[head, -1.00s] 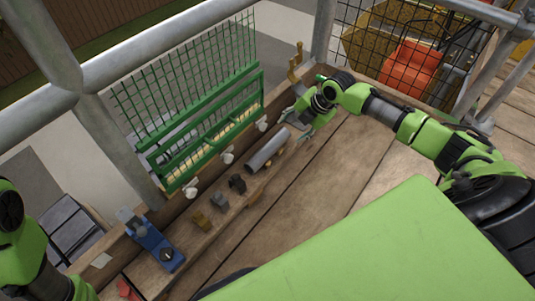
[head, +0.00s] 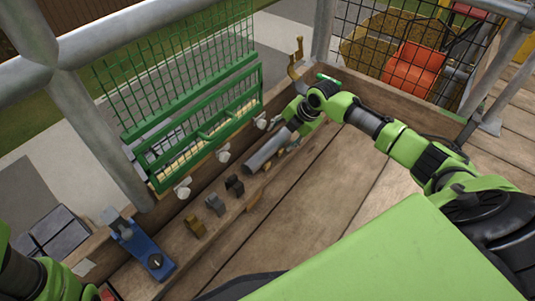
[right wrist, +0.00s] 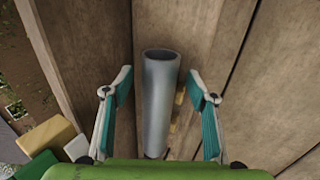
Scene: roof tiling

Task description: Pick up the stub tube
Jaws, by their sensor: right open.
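The stub tube is a plain grey metal tube (head: 267,153) lying on the wooden ledge, below the green mesh panel. In the right wrist view the tube (right wrist: 160,95) points away from me, with its round open end at the far side. My right gripper (head: 290,128) is over the tube's far end in the head view. In the right wrist view its two teal-padded fingers (right wrist: 159,78) are spread, one on each side of the tube, with gaps between. The near end of the tube is hidden by the green gripper body. Of my left arm only links show at lower left.
Small brown and dark blocks (head: 215,204) and a blue tool (head: 142,250) lie along the ledge left of the tube. White knobs (head: 223,156) line the board behind. Small tan pieces (right wrist: 180,97) lie right of the tube. The plank floor (head: 315,190) is clear.

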